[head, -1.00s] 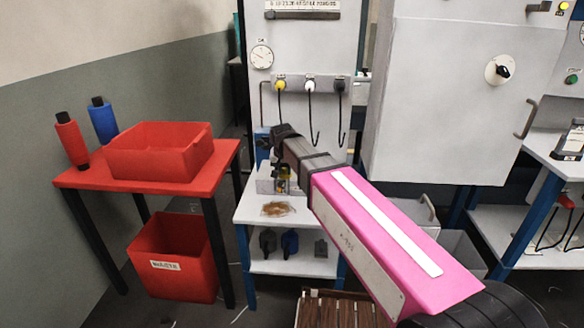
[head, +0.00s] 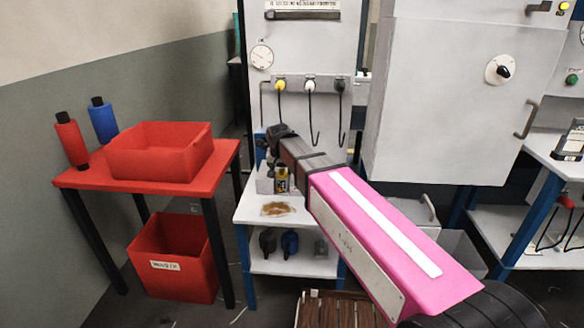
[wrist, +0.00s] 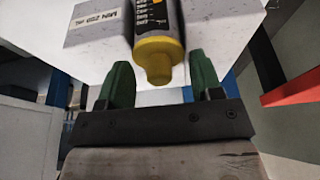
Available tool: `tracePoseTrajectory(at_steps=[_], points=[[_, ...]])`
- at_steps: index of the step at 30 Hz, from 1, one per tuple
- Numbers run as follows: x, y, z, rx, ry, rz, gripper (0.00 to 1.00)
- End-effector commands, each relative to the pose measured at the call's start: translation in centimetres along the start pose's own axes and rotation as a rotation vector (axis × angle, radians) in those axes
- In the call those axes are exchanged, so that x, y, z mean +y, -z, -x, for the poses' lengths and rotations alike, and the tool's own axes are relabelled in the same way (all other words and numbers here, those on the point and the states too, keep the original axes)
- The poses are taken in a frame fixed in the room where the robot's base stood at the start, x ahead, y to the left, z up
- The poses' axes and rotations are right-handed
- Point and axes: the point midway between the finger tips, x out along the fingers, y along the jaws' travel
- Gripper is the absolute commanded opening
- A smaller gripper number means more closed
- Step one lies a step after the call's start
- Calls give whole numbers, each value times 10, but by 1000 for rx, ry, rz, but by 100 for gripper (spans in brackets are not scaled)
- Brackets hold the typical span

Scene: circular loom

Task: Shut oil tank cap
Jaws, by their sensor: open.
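My gripper (wrist: 160,72) is open, with its green fingers on either side of a bottle's yellow top. The bottle (wrist: 156,22), dark with a yellow top, also shows beside the pale box in the head view (head: 282,180). I cannot tell whether the fingers touch it. The pale box, likely the oil tank (wrist: 100,38), has a "MIN 250 ML" label, seen upside down in the wrist view. It stands on the small table (head: 250,208) in the head view (head: 264,184). I cannot make out the tank's cap. In the head view my arm hides part of this area.
A brown patch (head: 277,209) lies on the small table; dark and blue items (head: 289,243) are on its lower shelf. A wooden crate (head: 335,310) is in front. Hooked cables (head: 312,115) hang behind.

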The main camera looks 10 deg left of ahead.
Motion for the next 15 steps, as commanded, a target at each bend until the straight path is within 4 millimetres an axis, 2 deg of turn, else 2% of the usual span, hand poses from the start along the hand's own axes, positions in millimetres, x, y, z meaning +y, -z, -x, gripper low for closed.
tracePoseTrajectory(at_steps=[5, 15], points=[[1, -7, 8, -1, -1, 0, 60], [2, -35, 41, -1, -2, 0, 60]])
